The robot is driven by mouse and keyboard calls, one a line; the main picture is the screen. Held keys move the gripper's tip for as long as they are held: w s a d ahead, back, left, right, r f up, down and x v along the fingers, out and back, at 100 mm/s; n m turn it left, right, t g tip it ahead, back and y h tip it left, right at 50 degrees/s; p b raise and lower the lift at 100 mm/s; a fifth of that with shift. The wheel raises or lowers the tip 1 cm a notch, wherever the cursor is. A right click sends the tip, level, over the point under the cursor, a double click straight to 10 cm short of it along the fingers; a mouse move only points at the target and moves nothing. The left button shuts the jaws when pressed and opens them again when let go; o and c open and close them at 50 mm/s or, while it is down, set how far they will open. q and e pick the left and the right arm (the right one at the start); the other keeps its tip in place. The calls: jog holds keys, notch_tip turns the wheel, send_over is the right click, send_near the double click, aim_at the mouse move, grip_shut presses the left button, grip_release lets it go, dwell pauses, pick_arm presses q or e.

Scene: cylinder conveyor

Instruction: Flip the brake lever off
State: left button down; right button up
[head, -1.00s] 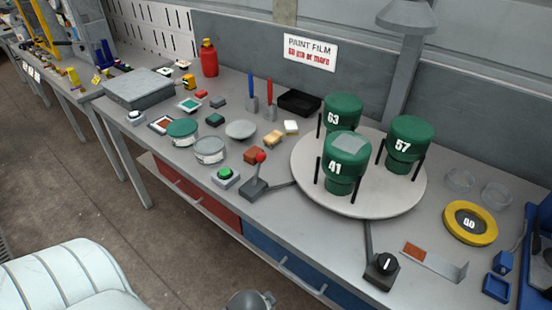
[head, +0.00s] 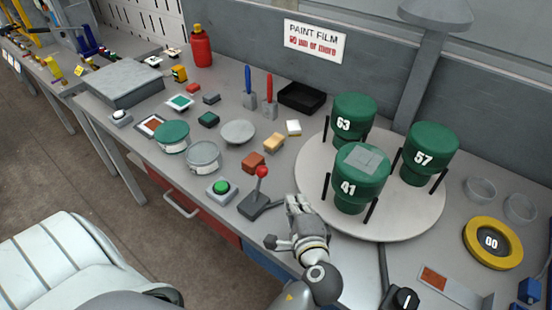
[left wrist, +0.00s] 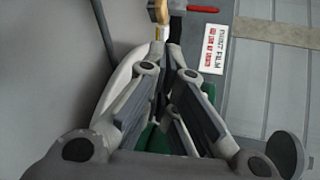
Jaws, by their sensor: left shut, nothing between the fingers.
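The brake lever (head: 260,184) has a red ball knob on a thin stem. It stands nearly upright on a dark base (head: 254,206) at the table's front edge, left of the turntable. My left gripper (head: 294,203) is shut and empty, just right of the lever base and apart from the knob. In the left wrist view its closed fingers (left wrist: 173,60) fill the middle, and the lever cannot be made out there. My right gripper is in neither view.
The round turntable (head: 410,226) carries green cylinders marked 63, 57 and 41 (head: 350,190), close to my left gripper's right side. A green button box (head: 221,189) stands left of the lever. A black knob (head: 404,298) sits at the front right.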

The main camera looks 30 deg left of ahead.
aim_at(258, 187)
pick_arm(q)
jog(key=shift+m, duration=0.3)
jog(key=b+x, duration=0.1)
jog(key=x, duration=0.2)
jog(key=r+b+x, duration=0.1)
jog(key=x, duration=0.3)
jog(key=w+b+x, duration=0.1)
jog(key=x, duration=0.2)
jog(key=shift+w+d+r, duration=0.1)
jog(key=shift+r, duration=0.1)
jog(key=s+a, duration=0.1)
jog(key=s+a+r+p, duration=0.1)
jog(key=s, duration=0.1)
jog(key=shift+s+r, duration=0.1)
jog(key=shift+r, duration=0.05)
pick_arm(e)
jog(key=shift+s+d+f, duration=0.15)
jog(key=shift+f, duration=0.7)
pick_arm(q)
jog(key=shift+a, duration=0.1)
